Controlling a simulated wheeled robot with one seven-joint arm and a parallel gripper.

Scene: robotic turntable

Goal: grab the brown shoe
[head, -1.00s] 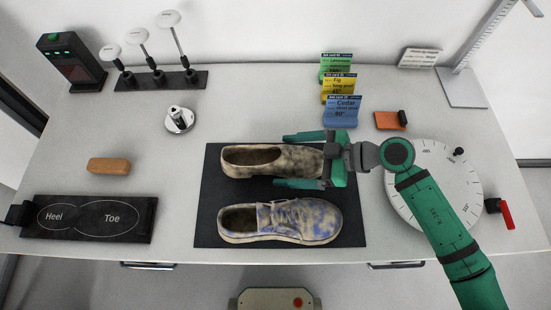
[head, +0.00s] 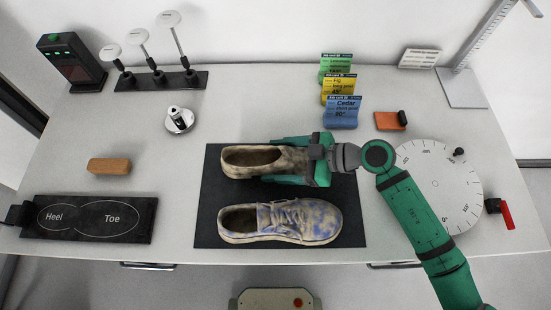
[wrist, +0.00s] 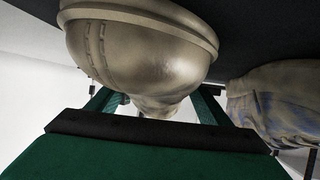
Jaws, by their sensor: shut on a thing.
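The brown shoe (head: 245,161), mottled tan and dark brown, lies on the black mat (head: 215,190) in the head view, its opening to the left. My gripper (head: 289,161) is shut on its right part, one finger along each long side. The gripper hides the shoe's right end in the head view. In the wrist view the rounded end of the brown shoe (wrist: 140,50) fills the upper middle, between the green fingers. A second shoe with blue and tan mottling (head: 280,221) lies in front on the same mat, apart from the gripper.
A round white dial (head: 440,185) is right of the mat, beside my arm. Colored cards (head: 341,112) stand behind the mat. A brown block (head: 109,166) and a heel-toe plate (head: 88,219) are at left. The table between block and mat is clear.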

